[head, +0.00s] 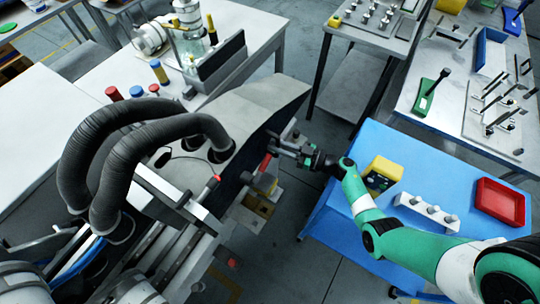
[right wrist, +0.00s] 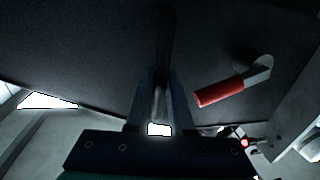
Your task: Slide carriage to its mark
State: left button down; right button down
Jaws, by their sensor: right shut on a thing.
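My right gripper (head: 280,148) reaches in from the right, at the side of the grey machine (head: 262,98). In the right wrist view its fingers (right wrist: 162,85) are shut on a narrow grey bar-like part, mostly hidden between them, in front of a dark panel (right wrist: 75,60). A lever with a red grip (right wrist: 220,94) is just right of the fingers, apart from them; a red grip (head: 265,163) also shows beside the gripper in the head view. I cannot clearly make out the carriage or its mark. My left gripper is not in view.
A blue table (head: 345,205) at the right holds a yellow-and-black box (head: 384,170), a white block with knobs (head: 428,212) and a red tray (head: 501,201). Thick black hoses (head: 120,135) arch over the machine's left. Grey floor (head: 295,245) shows between machine and table.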

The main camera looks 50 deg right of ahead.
aim_at(259, 140)
jog(key=shift+a+r, duration=0.1)
jog(key=shift+r, duration=0.25)
jog(key=c, duration=1.1)
grip_release()
jog(key=shift+y, duration=0.3)
jog(key=o, duration=0.3)
jog(key=shift+s+a+f+n, duration=0.1)
jog(key=shift+a+n, duration=0.2)
jog(key=shift+a, duration=0.05)
jog(key=shift+a+f, duration=0.25)
jog(key=shift+a, duration=0.5)
jog(key=shift+d, duration=0.2)
jog(key=shift+r, duration=0.25)
jog(key=r+p, duration=0.2)
jog(key=r, duration=0.1)
jog(key=r+p, duration=0.1)
jog(key=p, duration=0.1)
jog(key=shift+s+a+r, duration=0.35)
jog(key=shift+a, duration=0.05)
pick_arm(q)
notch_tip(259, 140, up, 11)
jog(key=p, duration=0.6)
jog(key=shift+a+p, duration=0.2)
jog(key=shift+p, duration=0.1)
pick_arm(e)
jog(key=s+a+r, duration=0.7)
jog(key=s+r, duration=0.1)
jog(key=s, duration=0.2)
jog(key=shift+s+a, duration=0.15)
jog(key=shift+a, duration=0.25)
